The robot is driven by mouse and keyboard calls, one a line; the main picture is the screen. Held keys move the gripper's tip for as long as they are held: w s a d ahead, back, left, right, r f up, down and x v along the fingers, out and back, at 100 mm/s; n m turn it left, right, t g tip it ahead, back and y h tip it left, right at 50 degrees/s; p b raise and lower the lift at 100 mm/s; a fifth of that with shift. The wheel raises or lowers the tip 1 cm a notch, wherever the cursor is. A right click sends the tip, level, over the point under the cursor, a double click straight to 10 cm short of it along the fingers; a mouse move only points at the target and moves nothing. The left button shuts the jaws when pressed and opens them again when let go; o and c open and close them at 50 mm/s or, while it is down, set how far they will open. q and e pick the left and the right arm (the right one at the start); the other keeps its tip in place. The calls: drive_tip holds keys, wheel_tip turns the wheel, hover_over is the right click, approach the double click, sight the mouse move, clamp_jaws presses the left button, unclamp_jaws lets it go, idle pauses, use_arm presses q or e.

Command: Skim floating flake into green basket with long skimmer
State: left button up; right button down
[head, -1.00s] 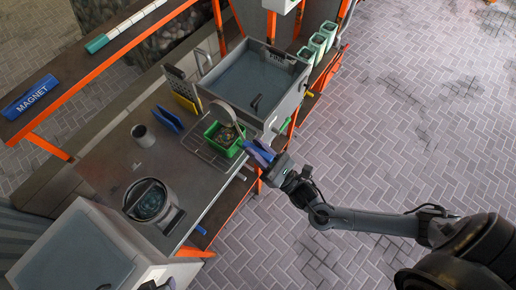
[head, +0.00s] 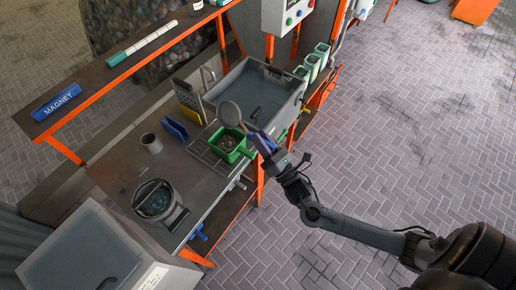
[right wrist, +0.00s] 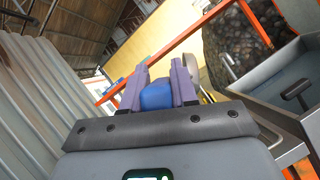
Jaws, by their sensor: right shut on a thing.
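My right gripper (head: 262,143) is shut on the blue handle (right wrist: 157,97) of the skimmer, in front of the bench. The skimmer's round pale head (head: 229,112) is raised, just above and behind the green basket (head: 243,152) in the head view. Part of the head also shows behind the fingers in the right wrist view (right wrist: 188,68). The green basket sits by the near side of the grey water basin (head: 283,122) and holds small dark bits. Floating flakes in the basin are too small to tell. My left gripper is out of view.
A grey cup (head: 151,144) and a round pot (head: 155,200) stand on the bench. Blue and yellow plates (head: 176,129) stand beside the wire rack. Pale green containers (head: 313,62) line the basin's far right. Open paved floor lies to the right.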

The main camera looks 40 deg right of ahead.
drive_tip(key=w+d+r+m+g+h+p, duration=0.1)
drive_tip(key=d+r+m+g+h+p, duration=0.3)
drive_tip(key=m+p, duration=0.9)
drive_tip(key=shift+w+d+r+m+g+p, duration=0.3)
drive_tip(key=shift+d+m+g+p, duration=0.1)
drive_tip(key=shift+d+m+g, duration=0.4)
drive_tip(key=shift+d, duration=0.15)
